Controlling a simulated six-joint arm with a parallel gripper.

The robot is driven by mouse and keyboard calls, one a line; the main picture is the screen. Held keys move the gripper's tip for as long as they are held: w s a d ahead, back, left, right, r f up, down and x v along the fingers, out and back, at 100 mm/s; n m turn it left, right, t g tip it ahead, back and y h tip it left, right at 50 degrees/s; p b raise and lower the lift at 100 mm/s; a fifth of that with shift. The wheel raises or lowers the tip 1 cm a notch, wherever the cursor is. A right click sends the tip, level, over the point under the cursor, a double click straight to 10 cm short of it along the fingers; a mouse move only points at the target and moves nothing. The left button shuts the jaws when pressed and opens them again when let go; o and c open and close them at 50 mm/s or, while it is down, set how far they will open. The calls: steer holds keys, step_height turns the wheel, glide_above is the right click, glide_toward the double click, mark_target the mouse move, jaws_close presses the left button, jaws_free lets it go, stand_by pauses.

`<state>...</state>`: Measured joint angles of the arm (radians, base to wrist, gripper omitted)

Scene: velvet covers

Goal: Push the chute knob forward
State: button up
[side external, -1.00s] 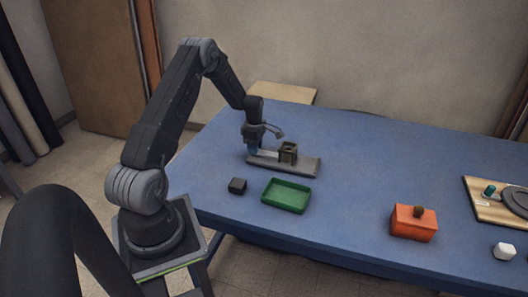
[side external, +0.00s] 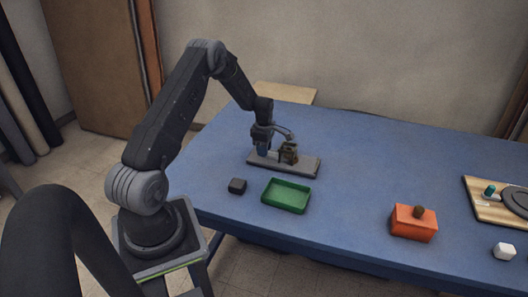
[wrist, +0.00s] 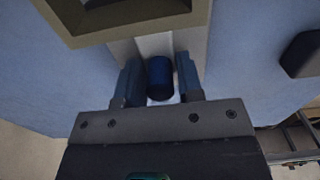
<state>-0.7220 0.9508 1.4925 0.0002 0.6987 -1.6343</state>
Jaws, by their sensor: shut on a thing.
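The chute knob (wrist: 160,78) is a dark blue upright cylinder, seen in the wrist view between my two fingers. My gripper (wrist: 157,72) is shut on it, with one blue finger at each side. In the side view my gripper (side external: 264,147) is low over the left part of a grey base strip (side external: 307,170), and the knob cannot be told apart from the fingers. A brownish hollow square box (side external: 289,155) stands on the strip just right of my gripper. It also shows at the top of the wrist view (wrist: 130,28).
A small black block (side external: 237,186) and a green tray (side external: 287,197) lie in front of the strip. An orange box (side external: 413,223) with a dark knob, a white block (side external: 504,251) and a wooden board (side external: 482,205) are farther right. The blue table between is clear.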

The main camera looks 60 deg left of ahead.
mark_target(274, 154)
steer(key=shift+w+d, duration=1.4)
steer(key=o, duration=1.4)
steer(key=shift+o, duration=0.2)
steer(key=shift+r, duration=3.5)
